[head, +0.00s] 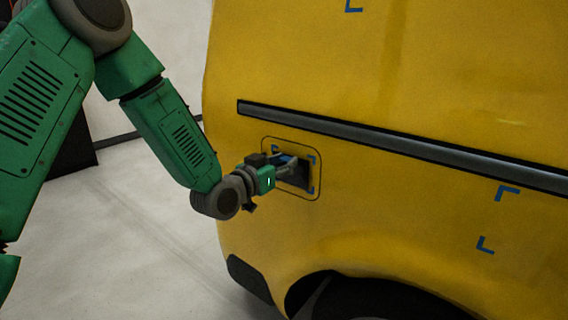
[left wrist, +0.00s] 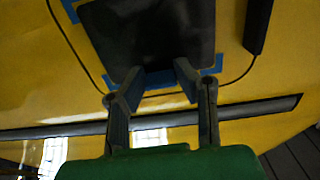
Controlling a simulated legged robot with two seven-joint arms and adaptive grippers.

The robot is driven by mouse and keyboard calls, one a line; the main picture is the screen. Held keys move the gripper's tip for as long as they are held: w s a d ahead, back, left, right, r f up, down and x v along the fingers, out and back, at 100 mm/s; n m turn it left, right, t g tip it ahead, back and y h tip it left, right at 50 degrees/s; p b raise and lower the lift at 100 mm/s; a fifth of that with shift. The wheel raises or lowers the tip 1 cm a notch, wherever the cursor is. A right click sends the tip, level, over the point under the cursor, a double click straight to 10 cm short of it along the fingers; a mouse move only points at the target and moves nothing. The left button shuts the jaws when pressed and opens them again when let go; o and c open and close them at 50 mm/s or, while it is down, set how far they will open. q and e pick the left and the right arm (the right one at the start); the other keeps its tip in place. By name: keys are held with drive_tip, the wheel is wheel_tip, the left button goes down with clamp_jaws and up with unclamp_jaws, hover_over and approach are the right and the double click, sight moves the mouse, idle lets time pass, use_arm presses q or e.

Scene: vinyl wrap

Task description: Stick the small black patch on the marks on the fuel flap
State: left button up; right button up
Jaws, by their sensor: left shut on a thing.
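The black patch (left wrist: 150,38) lies over the fuel flap (head: 316,192) on the yellow van's side, inside the flap's dark outline. My left gripper (head: 288,165) is at the flap and hides part of the patch there. In the left wrist view its fingers (left wrist: 156,86) are shut on the patch's near edge. I cannot tell whether the patch touches the flap everywhere. My right gripper is not in view.
A dark trim strip (head: 400,147) runs along the van above the flap. More blue corner marks (head: 507,192) sit on the yellow body (head: 410,220) to the right. The wheel arch (head: 370,295) is below. The grey floor (head: 120,250) at left is open.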

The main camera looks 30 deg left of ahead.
use_arm(q)
drive_tip(key=shift+w+r, duration=0.1)
drive_tip(key=shift+w, duration=0.2)
idle(0.9)
drive_tip(key=o, duration=0.8)
drive_tip(key=shift+o, duration=0.2)
drive_tip(key=s+a, duration=0.1)
drive_tip(key=s, duration=1.1)
drive_tip(key=s+d+f+g+p, duration=0.1)
drive_tip(key=s+d+f+g, duration=0.15)
drive_tip(key=f, duration=0.45)
drive_tip(key=s+d+f+g+p, duration=0.15)
drive_tip(key=s+f+g, duration=0.25)
drive_tip(key=f, duration=0.4)
drive_tip(key=s+d+f+g, duration=0.2)
drive_tip(key=s+f+g, duration=0.1)
drive_tip(key=f, duration=0.4)
drive_tip(key=s+d+f+g+p, duration=0.1)
drive_tip(key=s+f+g, duration=0.3)
drive_tip(key=s, duration=0.5)
drive_tip(key=s+d+f+g+y, duration=0.1)
drive_tip(key=s+d+f+g, duration=0.2)
drive_tip(key=s+f, duration=0.3)
drive_tip(key=s+g, duration=0.1)
drive_tip(key=s, duration=0.3)
drive_tip(key=shift+f+y+p, duration=0.3)
drive_tip(key=shift+f+p, duration=0.1)
